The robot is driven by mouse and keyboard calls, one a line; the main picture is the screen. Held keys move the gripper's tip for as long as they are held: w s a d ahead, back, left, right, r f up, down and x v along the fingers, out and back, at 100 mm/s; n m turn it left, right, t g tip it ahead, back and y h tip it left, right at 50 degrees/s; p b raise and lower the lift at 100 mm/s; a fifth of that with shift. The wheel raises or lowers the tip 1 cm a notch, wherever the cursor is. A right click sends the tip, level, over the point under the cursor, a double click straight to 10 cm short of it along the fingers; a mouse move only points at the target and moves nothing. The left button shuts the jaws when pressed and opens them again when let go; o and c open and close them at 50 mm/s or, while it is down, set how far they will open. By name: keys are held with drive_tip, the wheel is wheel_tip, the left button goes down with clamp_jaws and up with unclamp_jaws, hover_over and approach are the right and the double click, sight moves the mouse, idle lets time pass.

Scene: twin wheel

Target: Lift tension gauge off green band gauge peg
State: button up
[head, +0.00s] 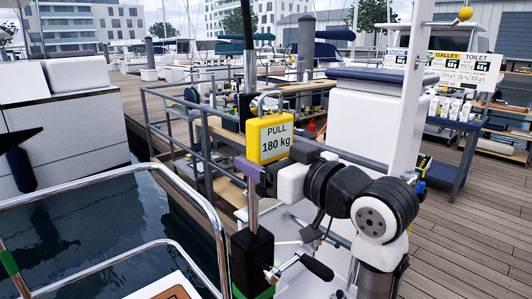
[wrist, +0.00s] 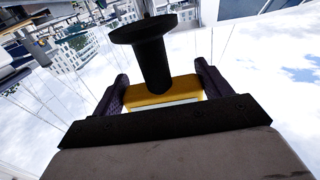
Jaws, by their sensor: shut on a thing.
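The tension gauge (head: 270,138) is a yellow box with a white display reading "PULL 180 kg" and a metal loop on top. It is upright near the middle of the head view. My gripper (head: 258,168) is at its lower part, with one purple finger showing. In the wrist view, my gripper (wrist: 164,90) is shut on a yellow part of the gauge (wrist: 150,101). A black flanged cylinder (wrist: 152,60) stands in front of the yellow part there; I cannot tell whether it is the peg. A green band (head: 262,293) shows at the foot of a black post; the gauge's contact with any peg is hidden.
A metal post with a black block and a crank handle (head: 317,267) stands just below my gripper. Chrome rails (head: 190,190) curve at the left over water. Grey railings, a white housing (head: 362,120) and a signboard (head: 465,70) stand behind.

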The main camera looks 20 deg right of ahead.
drive_tip(key=shift+s, duration=0.1)
idle(0.3)
drive_tip(key=shift+v, duration=1.8)
drive_tip(key=shift+d, duration=0.1)
drive_tip(key=v, duration=0.7)
drive_tip(key=shift+r, duration=0.1)
